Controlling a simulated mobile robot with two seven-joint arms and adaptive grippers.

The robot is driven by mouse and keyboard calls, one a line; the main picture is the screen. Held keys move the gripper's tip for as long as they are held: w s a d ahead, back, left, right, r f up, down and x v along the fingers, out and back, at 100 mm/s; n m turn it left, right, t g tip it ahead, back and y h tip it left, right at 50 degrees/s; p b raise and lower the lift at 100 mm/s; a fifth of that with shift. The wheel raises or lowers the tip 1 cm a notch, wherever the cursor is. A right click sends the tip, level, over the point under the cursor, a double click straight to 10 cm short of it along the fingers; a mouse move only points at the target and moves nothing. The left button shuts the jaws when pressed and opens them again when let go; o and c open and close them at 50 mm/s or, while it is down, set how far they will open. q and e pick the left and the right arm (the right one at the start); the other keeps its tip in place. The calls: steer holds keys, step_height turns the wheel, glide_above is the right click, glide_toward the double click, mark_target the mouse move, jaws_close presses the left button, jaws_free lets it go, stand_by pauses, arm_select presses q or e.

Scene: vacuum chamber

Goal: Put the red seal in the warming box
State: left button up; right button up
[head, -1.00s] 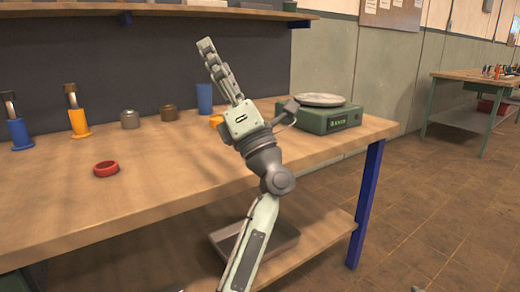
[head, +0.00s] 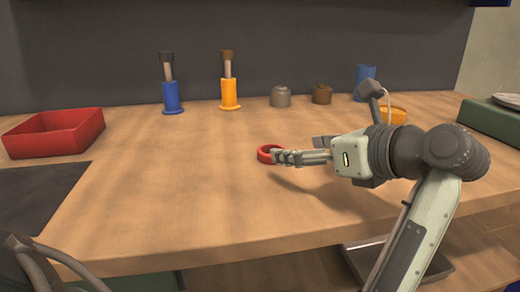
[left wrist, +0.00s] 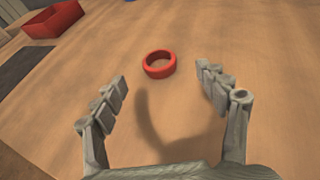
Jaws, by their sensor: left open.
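The red seal (head: 264,155) is a ring lying flat on the wooden bench. It also shows in the left wrist view (left wrist: 160,73), just beyond and between my fingertips. My left gripper (head: 300,150) is open and low over the bench, with its fingers pointing left at the seal. In the left wrist view my open fingers (left wrist: 162,85) stand on either side with nothing between them. In the head view a finger partly covers the seal. A red open box (head: 55,135) stands at the left of the bench and looks empty; I cannot tell whether it is the warming box.
A blue pump-like piece (head: 172,97), an orange one (head: 229,95), a grey weight (head: 281,96), a brown weight (head: 321,94) and a blue cup (head: 366,75) stand along the back. A dark mat (head: 35,200) lies at left. A green scale (head: 492,118) is at right.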

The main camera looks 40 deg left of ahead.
mark_target(265, 151)
arm_select(q)
steer(key=shift+w+a+f, duration=0.1)
steer(key=shift+a+f, duration=0.35)
steer(key=x, duration=0.6)
steer(key=shift+a+f, duration=0.15)
steer(key=shift+a, duration=0.2)
steer(key=c, duration=1)
